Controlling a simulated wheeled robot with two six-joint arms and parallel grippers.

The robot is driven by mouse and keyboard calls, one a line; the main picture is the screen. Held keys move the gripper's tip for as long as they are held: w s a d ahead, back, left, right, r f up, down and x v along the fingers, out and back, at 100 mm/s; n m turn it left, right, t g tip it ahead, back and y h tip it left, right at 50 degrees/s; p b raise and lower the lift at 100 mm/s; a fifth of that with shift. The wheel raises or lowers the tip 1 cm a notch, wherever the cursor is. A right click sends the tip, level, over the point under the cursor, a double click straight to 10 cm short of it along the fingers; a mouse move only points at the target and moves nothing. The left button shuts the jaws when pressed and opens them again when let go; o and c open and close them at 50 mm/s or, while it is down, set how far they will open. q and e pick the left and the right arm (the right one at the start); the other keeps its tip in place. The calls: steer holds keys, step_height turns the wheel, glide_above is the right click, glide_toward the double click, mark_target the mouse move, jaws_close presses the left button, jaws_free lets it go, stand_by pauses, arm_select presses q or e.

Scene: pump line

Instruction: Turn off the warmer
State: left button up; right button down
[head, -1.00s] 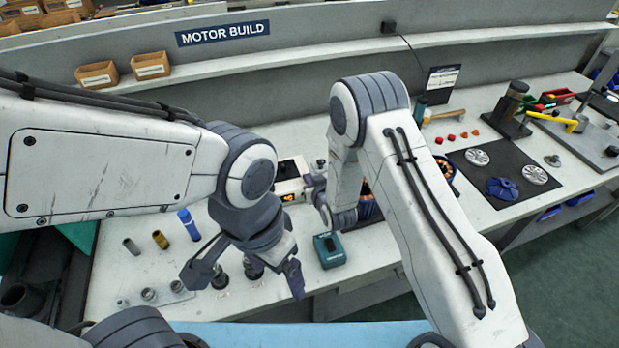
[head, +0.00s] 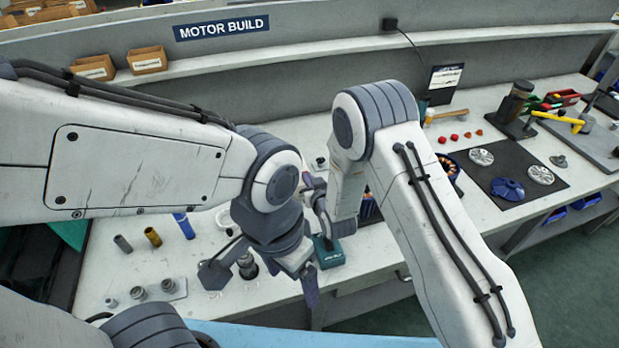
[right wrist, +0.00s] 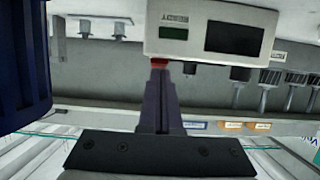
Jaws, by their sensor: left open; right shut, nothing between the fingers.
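The warmer (right wrist: 210,12) is a white box with a small green panel and a larger dark display in the right wrist view. No lit digits show on that display. A red switch (right wrist: 159,64) sits at the box's edge. My right gripper (right wrist: 160,72) is shut and empty, its fingertips at the red switch, seemingly touching it. My left gripper (head: 262,282) is open and empty, over the front of the bench beside the teal box.
The teal box (head: 328,254) stands near the bench's front edge. A dark mat (head: 505,160) with motor parts lies right. A dark blue ribbed body (right wrist: 20,65) is close at left in the wrist view.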

steer(key=shift+r, duration=0.6)
step_height(320, 180, up, 5)
steer(key=p, duration=0.3)
steer(key=s+d+b, duration=0.3)
steer(key=s+d, duration=0.1)
steer(key=s, duration=0.6)
steer(key=shift+f, duration=0.3)
